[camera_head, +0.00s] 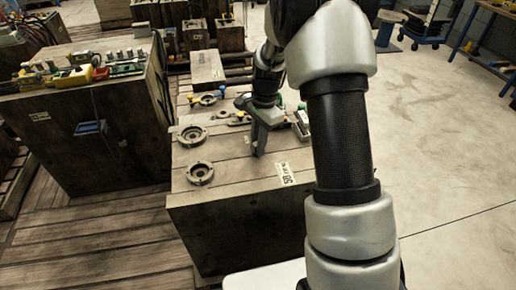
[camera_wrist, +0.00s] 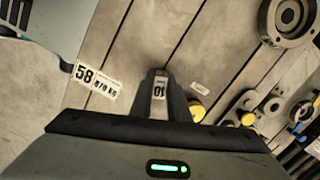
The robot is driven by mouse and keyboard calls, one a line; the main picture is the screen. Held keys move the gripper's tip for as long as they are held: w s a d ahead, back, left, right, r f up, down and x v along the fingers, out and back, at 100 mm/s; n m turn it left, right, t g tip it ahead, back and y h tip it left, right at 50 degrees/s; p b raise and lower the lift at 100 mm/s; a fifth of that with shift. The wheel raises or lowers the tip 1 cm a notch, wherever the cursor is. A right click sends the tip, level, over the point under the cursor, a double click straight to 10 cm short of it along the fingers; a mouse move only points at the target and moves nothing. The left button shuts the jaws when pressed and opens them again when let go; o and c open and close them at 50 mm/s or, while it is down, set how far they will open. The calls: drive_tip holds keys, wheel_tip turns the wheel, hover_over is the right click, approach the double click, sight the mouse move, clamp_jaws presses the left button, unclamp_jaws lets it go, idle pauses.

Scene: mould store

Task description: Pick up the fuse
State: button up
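I cannot make out the fuse for certain in either view. It may be hidden by my gripper or be one of the small parts on the block. My gripper (camera_head: 259,150) points down at the top of a wooden-looking mould block (camera_head: 235,212), between two round metal rings and a white label.
Metal rings (camera_head: 193,135) (camera_head: 200,174) lie left of my gripper. A small pale tag (camera_wrist: 200,88) and a yellow round part (camera_wrist: 197,110) lie near the finger. A label reading 58 (camera_wrist: 95,80) is at the block's edge. Another block (camera_head: 95,140) bears several tools.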

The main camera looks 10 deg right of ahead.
clamp_jaws()
drive_tip(key=shift+r, duration=0.1)
wheel_tip(320, 180, up, 10)
drive_tip(key=p, duration=0.3)
drive_tip(key=shift+s+r+n, duration=0.1)
drive_tip(key=shift+s+n, duration=0.15)
drive_tip(key=shift+n, duration=0.35)
drive_tip(key=s+r+n+p, duration=0.3)
drive_tip(key=r+n+p, duration=0.3)
drive_tip(key=p, duration=0.5)
drive_tip(key=s+r+n+h+p, duration=0.1)
drive_tip(key=s+r+n+p, duration=0.3)
drive_tip(key=r+p, duration=0.6)
drive_tip(key=shift+s+n+g+p, duration=0.25)
drive_tip(key=shift+n+g+p, duration=0.15)
drive_tip(key=shift+n+p, duration=0.8)
